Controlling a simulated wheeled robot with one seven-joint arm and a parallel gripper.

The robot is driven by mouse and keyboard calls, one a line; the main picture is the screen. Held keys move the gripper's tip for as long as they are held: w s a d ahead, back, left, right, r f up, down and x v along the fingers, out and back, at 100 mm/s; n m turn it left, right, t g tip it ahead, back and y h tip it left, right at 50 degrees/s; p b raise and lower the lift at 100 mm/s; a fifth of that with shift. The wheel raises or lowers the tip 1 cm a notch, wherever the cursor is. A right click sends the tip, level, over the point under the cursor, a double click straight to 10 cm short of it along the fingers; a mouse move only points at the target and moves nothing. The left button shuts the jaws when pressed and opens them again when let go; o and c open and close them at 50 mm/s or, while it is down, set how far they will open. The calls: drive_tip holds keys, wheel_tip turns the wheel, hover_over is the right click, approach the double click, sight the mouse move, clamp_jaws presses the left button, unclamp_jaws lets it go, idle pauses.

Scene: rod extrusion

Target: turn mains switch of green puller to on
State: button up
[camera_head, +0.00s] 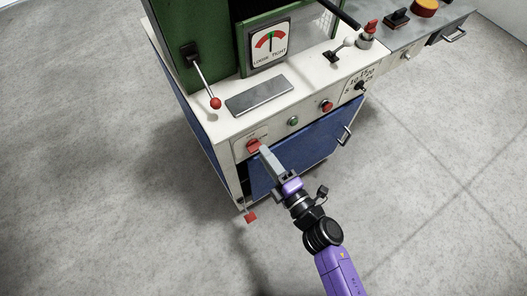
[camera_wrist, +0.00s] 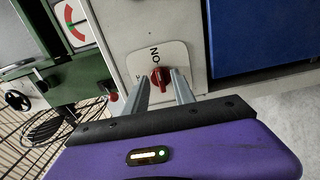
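The mains switch is a small red rotary knob (camera_head: 253,146) on a pale plate at the lower left of the machine's white front panel. In the wrist view the red knob (camera_wrist: 160,78) sits below the "ON" lettering, which appears turned around. Other lettering on the plate is partly hidden by a finger. My gripper (camera_head: 262,151) is right at the knob. In the wrist view my gripper (camera_wrist: 161,80) is open, with one finger on each side of the knob. I cannot tell whether either finger touches it.
The green machine (camera_head: 174,45) carries a red-tipped lever (camera_head: 215,103) and a loose/tight gauge (camera_head: 269,46). A green button (camera_head: 293,121) and a red button (camera_head: 326,105) are right of the switch. A blue door (camera_head: 300,158) lies below. The grey floor around is clear.

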drive_tip(key=v, duration=0.6)
idle(0.5)
